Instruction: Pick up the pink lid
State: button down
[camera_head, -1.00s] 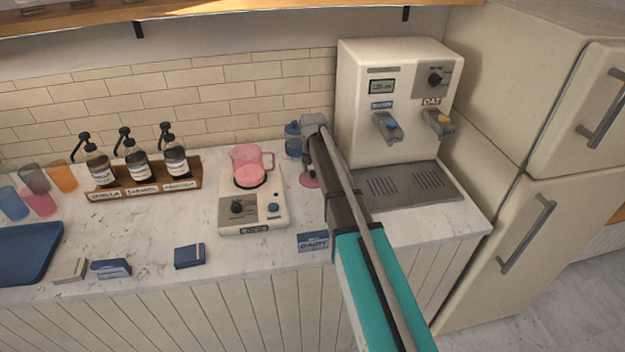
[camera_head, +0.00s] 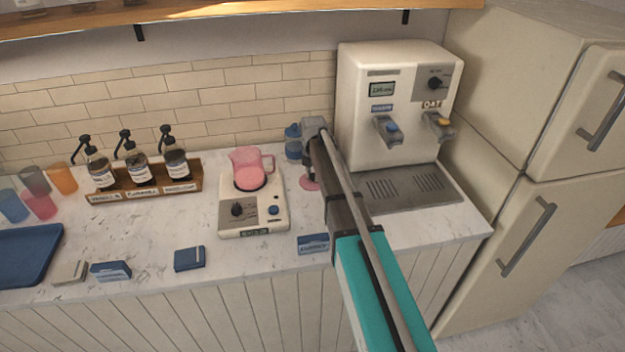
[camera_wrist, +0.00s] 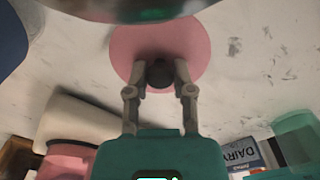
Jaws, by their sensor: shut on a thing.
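The pink lid (camera_head: 309,183) lies on the marble counter between the warmer and the white dispenser, partly hidden by my arm in the head view. In the wrist view the lid (camera_wrist: 160,38) is a flat pink disc with a dark round knob (camera_wrist: 160,74). My gripper (camera_wrist: 160,72) is over the lid, its two fingers shut on the knob from both sides. In the head view my arm hides most of the gripper. I cannot tell whether the lid is clear of the counter.
A pink pitcher (camera_head: 249,165) stands on the warmer (camera_head: 253,215) to the left. A blue canister (camera_head: 293,142) stands behind the lid. The dispenser (camera_head: 395,105) is close on the right. Syrup bottles (camera_head: 139,165) stand further left.

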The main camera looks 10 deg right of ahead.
aim_at(313, 174)
jog(key=shift+r, duration=0.15)
notch_tip(313, 174, up, 3)
jog(key=p, duration=0.3)
jog(key=s+d+r+p, duration=0.1)
jog(key=s+r+p, duration=0.8)
jog(key=s, duration=0.5)
jog(key=shift+r+p, duration=0.35)
jog(key=shift+p, duration=0.2)
notch_tip(313, 174, down, 3)
jog(key=b, duration=0.3)
jog(key=shift+r, duration=0.1)
jog(key=shift+s, duration=0.1)
dwell(0.3)
